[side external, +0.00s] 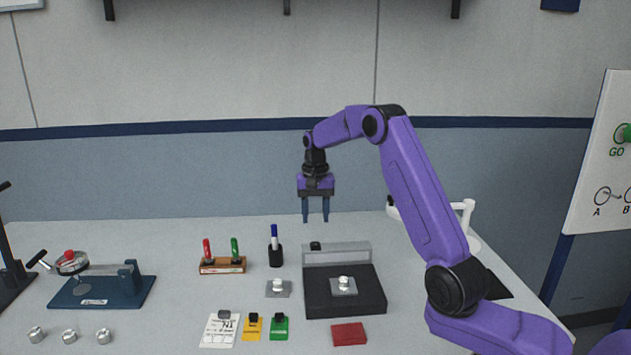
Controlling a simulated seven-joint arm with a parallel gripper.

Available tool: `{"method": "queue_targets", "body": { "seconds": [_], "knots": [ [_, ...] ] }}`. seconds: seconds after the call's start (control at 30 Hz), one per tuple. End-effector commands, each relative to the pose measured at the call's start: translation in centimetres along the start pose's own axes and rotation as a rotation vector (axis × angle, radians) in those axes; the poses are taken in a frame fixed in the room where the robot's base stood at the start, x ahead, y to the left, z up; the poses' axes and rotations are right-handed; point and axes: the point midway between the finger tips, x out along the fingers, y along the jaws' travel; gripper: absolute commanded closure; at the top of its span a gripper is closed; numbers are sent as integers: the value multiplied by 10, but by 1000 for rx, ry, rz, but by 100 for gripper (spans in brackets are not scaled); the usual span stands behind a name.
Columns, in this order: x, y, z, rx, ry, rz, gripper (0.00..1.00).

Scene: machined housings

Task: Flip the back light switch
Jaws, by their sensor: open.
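A small black block (315,246), which looks like a switch, sits at the top left of an upright grey panel (350,256). The panel stands at the back of a dark flat tray (365,302). Which way the block is set is too small to tell. My gripper (315,214) points straight down with two dark blue fingers apart and nothing between them. It hangs above the table, above the panel and the black block in the picture, with a gap to them. How far it is from them in depth I cannot tell.
A grey plate with a white-topped part (343,285) lies in the tray, and a similar one (278,288) lies left of it. A pen holder (275,257) and a marker stand (222,265) are to the left. A red block (348,334) lies in front.

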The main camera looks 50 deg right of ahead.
Motion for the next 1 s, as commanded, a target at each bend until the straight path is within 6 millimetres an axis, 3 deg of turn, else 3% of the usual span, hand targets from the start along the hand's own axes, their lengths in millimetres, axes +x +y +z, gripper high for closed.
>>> {"method": "queue_targets", "body": {
  "seconds": [0.3, 0.5, 1.0],
  "knots": [
    [-67, 0, -1, 0, 4, -2, 53],
    [-94, 0, -1, 0, 1, 0, 53],
    [-104, 0, 0, 1, 0, 0, 53]
  ]
}}
